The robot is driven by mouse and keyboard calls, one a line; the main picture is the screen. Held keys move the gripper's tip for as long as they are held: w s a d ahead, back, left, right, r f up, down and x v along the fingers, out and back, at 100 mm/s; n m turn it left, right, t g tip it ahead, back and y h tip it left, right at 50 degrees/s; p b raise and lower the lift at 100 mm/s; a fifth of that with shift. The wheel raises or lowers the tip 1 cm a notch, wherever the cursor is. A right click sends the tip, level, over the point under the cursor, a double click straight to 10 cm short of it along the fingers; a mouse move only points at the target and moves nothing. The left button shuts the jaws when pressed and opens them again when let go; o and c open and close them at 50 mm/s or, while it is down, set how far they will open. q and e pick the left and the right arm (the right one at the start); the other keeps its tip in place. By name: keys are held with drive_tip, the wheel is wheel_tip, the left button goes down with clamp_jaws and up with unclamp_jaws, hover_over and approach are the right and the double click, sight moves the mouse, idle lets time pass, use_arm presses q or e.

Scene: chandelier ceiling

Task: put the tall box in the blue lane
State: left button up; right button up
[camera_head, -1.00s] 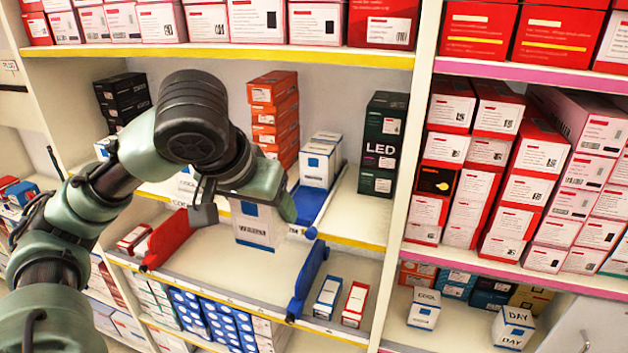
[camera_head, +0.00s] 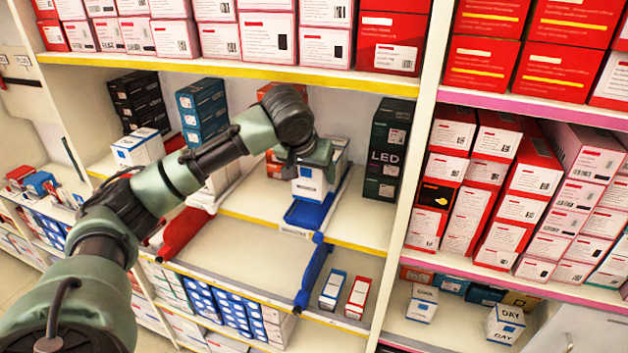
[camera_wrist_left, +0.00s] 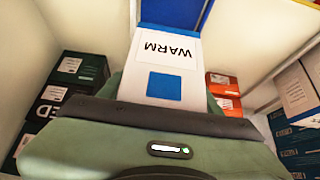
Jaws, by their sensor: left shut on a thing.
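My left gripper (camera_head: 318,156) is shut on a white box (camera_head: 309,184) with a blue band. It holds the box upright over the front part of the blue lane (camera_head: 300,213) on the middle shelf. In the left wrist view the box (camera_wrist_left: 168,55) shows the word WARM and a blue square, with the blue lane (camera_wrist_left: 172,12) beyond it. Whether its base touches the lane is hidden. Another white box (camera_head: 338,158) stands behind, partly covered by my gripper. My right gripper is not in view.
A tall dark LED box stack (camera_head: 388,150) stands to the right of the blue lane. Blue box stacks (camera_head: 203,108) and a white box (camera_head: 138,148) stand to the left. A yellow-edged shelf (camera_head: 240,72) hangs above.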

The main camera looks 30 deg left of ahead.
sight(314, 188)
use_arm(q)
drive_tip(key=shift+s+f, duration=0.15)
drive_tip(key=shift+f, duration=0.45)
wheel_tip(314, 188, down, 2)
drive_tip(key=shift+f+p, duration=0.15)
drive_tip(key=shift+p, duration=0.9)
drive_tip(key=shift+w+f, duration=0.2)
drive_tip(key=shift+f, duration=0.25)
drive_tip(key=o, duration=1.5)
drive_tip(key=shift+f, duration=0.15)
